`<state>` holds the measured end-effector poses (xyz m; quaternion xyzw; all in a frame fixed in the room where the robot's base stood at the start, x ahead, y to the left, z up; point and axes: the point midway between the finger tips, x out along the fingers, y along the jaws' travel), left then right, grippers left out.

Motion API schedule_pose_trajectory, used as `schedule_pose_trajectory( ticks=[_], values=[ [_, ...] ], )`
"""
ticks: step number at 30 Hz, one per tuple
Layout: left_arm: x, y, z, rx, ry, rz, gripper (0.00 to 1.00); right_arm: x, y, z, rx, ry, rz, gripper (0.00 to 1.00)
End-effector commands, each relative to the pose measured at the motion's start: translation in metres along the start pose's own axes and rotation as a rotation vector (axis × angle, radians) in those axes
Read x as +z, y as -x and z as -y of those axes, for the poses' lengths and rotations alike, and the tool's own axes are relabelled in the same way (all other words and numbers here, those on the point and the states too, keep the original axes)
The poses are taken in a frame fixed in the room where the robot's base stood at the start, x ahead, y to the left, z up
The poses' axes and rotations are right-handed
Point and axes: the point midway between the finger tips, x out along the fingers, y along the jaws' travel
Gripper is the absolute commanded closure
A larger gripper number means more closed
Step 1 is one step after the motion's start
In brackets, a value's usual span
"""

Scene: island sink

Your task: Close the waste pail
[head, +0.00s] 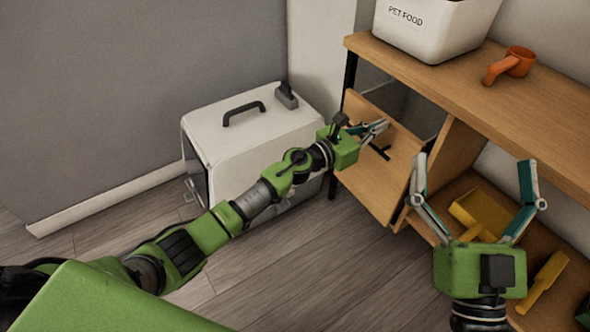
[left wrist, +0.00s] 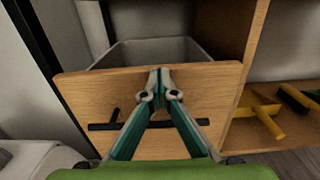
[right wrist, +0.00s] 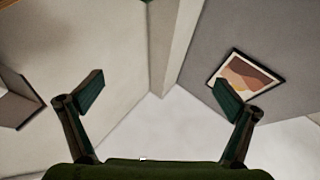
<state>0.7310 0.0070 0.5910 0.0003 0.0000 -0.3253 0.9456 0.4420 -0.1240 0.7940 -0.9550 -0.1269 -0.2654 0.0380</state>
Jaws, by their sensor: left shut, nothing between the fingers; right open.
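The waste pail's wooden front panel (head: 372,172) leans outward from the left bay of the shelf unit, with a black bar handle on its face. In the left wrist view the panel (left wrist: 85,95) shows with the grey pail (left wrist: 125,52) open behind it. My left gripper (head: 384,124) is shut and empty at the panel. Its tips (left wrist: 158,74) overlap the panel's top edge near the middle; I cannot tell whether they touch. My right gripper (head: 474,165) is open and empty, pointing up in front of the shelf unit. Its fingers (right wrist: 160,92) are spread in the right wrist view.
A white pet carrier (head: 235,150) stands on the floor left of the shelf unit. A pet food bin (head: 425,35) and an orange scoop (head: 510,64) sit on the top shelf. Yellow tools (head: 545,280) lie on the lower shelf. Floor in front is clear.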

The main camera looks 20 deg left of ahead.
Motion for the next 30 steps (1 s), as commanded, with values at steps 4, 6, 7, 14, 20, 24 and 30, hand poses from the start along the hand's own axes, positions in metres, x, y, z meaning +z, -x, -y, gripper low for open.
schedule_pose_trajectory(
  ticks=[4, 6, 7, 14, 20, 24, 30],
  values=[
    [-0.001, -0.010, 0.000, 0.000, 0.000, 0.000, 1.00, -0.020, 0.002, 0.002, -0.004, -0.004, -0.099, 0.00],
    [-0.001, -0.013, 0.000, 0.000, 0.000, 0.000, 1.00, -0.026, 0.002, 0.003, -0.005, -0.005, -0.128, 0.00],
    [-0.001, -0.013, 0.000, 0.000, 0.000, 0.000, 1.00, -0.028, 0.003, 0.003, -0.005, -0.006, -0.136, 0.00],
    [0.001, -0.016, 0.000, 0.001, 0.001, 0.002, 1.00, -0.034, 0.003, 0.003, -0.006, -0.007, -0.162, 0.00],
    [0.003, -0.017, 0.000, 0.002, 0.000, 0.004, 1.00, -0.034, 0.003, 0.003, -0.006, -0.007, -0.161, 0.00],
    [0.004, -0.017, -0.001, 0.003, 0.000, 0.006, 1.00, -0.034, 0.003, 0.003, -0.006, -0.006, -0.162, 0.00],
    [0.002, -0.010, -0.009, 0.003, -0.001, 0.005, 1.00, -0.046, 0.007, 0.005, -0.009, -0.010, -0.222, 0.00]
  ],
)
